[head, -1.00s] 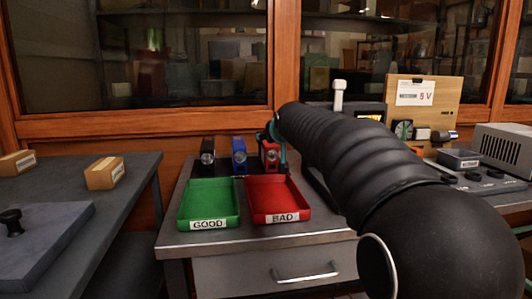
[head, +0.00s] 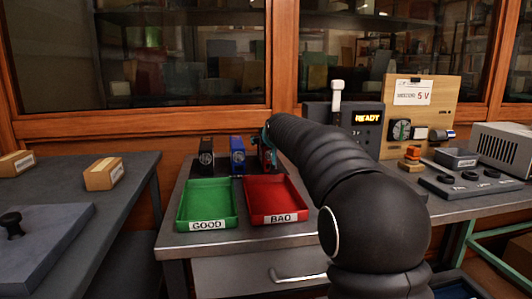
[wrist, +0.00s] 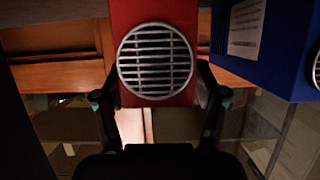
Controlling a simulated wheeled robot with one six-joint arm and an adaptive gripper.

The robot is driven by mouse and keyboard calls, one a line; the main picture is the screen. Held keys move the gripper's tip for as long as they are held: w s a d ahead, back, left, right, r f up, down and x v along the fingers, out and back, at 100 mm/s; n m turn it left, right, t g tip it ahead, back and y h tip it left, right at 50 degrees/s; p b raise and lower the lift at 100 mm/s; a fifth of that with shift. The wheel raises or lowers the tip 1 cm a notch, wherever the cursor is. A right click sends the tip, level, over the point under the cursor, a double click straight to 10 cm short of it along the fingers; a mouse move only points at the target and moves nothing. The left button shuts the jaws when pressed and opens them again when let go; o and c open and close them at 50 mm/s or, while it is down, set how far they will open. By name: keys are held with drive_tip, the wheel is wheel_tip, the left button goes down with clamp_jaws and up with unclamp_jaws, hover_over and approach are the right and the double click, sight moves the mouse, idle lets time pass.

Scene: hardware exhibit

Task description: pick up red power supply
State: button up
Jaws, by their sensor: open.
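The red power supply (wrist: 184,14) fills the top middle of the wrist view, its round silver fan grille facing the camera. My open gripper (wrist: 157,82) has one dark finger on each side of its lower part. I cannot tell whether either finger touches it. In the head view the red power supply (head: 268,158) is mostly hidden behind my arm and gripper (head: 266,138), at the right end of the row behind the trays.
A blue power supply (head: 238,153) stands just left of the red one, close by in the wrist view (wrist: 265,45). A black one (head: 206,152) stands further left. A green GOOD tray (head: 207,223) and red BAD tray (head: 277,217) lie in front. A READY tester (head: 367,118) stands right.

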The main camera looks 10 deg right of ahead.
drive_tip(key=shift+c, duration=0.3)
clamp_jaws()
drive_tip(key=shift+r, duration=0.1)
